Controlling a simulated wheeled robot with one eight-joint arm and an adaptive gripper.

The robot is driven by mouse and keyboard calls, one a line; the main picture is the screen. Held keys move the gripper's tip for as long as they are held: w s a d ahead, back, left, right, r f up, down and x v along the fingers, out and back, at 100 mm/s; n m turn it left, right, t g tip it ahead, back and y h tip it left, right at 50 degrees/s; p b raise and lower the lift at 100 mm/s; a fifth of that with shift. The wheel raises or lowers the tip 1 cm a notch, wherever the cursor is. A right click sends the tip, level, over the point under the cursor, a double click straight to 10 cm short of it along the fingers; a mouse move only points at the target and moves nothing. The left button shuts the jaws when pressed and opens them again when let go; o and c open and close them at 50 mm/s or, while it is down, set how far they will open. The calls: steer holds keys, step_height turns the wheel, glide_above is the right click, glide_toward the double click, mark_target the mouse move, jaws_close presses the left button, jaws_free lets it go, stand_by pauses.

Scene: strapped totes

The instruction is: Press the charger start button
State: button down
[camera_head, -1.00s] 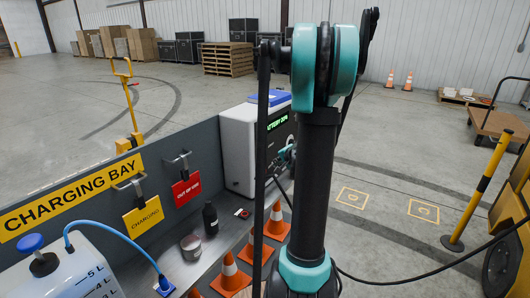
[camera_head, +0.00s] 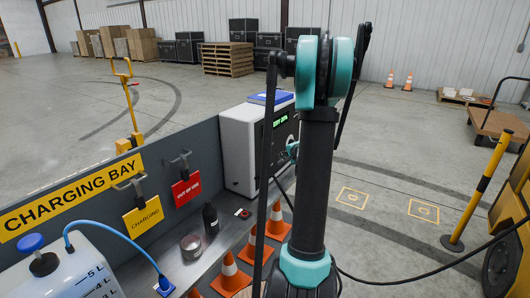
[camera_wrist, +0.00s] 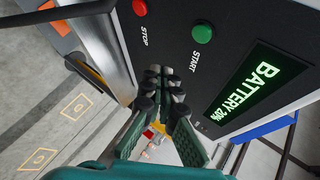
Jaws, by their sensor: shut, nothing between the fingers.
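The charger (camera_head: 240,150) is a white box with a dark front panel on the bench in the head view. In the wrist view its panel (camera_wrist: 185,10) carries a green START button (camera_wrist: 202,33), a red STOP button (camera_wrist: 139,8) and a lit display (camera_wrist: 257,85) reading "BATTERY 20%". My gripper (camera_wrist: 163,76) is shut and empty, its fingertips close together. In the picture the tips lie below and left of the START button, apart from it. Whether the tips touch the panel I cannot tell. In the head view my arm hides part of the charger front.
The bench (camera_head: 185,267) holds a dark bottle (camera_head: 210,218), a metal tin (camera_head: 191,245) and a jug with a blue hose (camera_head: 75,275). Orange cones (camera_head: 230,277) stand beside it. A yellow-black post (camera_head: 478,188) stands on the right.

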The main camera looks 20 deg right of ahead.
glide_toward(266, 152)
steer(key=shift+d+f+x, duration=0.1)
steer(key=shift+f+x, duration=0.05)
steer(key=shift+x, duration=0.75)
steer(key=shift+d+f+x, duration=0.1)
steer(key=shift+f+x, duration=0.05)
steer(key=shift+x, duration=0.75)
steer(key=shift+s+a, duration=0.1)
steer(key=shift+a, duration=0.05)
steer(key=shift+w+a, duration=0.1)
steer(key=shift+w, duration=0.1)
steer(key=shift+w+a, duration=0.25)
steer(key=shift+w, duration=0.05)
stand_by(0.7)
steer(key=shift+s+d, duration=0.1)
stand_by(0.3)
steer(key=shift+s+d, duration=0.4)
steer(key=shift+s, duration=0.15)
steer(key=shift+s+d, duration=0.75)
steer(key=shift+s, duration=0.2)
steer(key=shift+s+d, duration=0.75)
steer(key=shift+s, duration=0.25)
